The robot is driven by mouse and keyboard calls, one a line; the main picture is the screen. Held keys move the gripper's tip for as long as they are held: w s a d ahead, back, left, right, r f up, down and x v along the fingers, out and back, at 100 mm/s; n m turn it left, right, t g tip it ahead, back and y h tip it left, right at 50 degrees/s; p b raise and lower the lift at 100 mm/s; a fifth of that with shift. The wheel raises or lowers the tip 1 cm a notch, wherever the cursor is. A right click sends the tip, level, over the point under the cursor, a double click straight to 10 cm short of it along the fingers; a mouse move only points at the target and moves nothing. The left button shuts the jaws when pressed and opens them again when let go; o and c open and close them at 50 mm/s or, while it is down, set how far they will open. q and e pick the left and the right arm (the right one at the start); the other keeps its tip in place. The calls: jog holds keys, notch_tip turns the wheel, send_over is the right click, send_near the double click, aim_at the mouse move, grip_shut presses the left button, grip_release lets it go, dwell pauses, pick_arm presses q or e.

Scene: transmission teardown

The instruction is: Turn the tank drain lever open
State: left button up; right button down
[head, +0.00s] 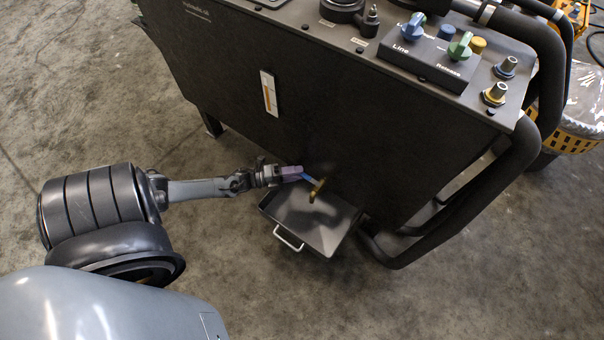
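The tank drain valve (317,190) is a small brass fitting low on the front face of the dark tank cart (250,90). Its short blue lever (309,179) points up and to the left from the brass body. My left gripper (292,173) reaches in from the left, and its purplish fingertips are at the free end of the lever. The view is too small to tell whether the fingers are closed on it. My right gripper is not in view.
A dark drain tray (325,235) with a light handle sits on the floor below the valve. Black tube rails (470,205) stand at the cart's right end. Knobs labelled Line and Release (460,46) are on top. The concrete floor in front is clear.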

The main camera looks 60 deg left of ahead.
pick_arm(q)
jog(key=shift+w+d+f, duration=0.15)
jog(key=shift+w+d, duration=0.55)
jog(key=shift+w, duration=0.2)
jog(key=shift+w+b, duration=0.15)
jog(key=shift+b, duration=0.15)
jog(key=shift+a, duration=0.15)
grip_shut()
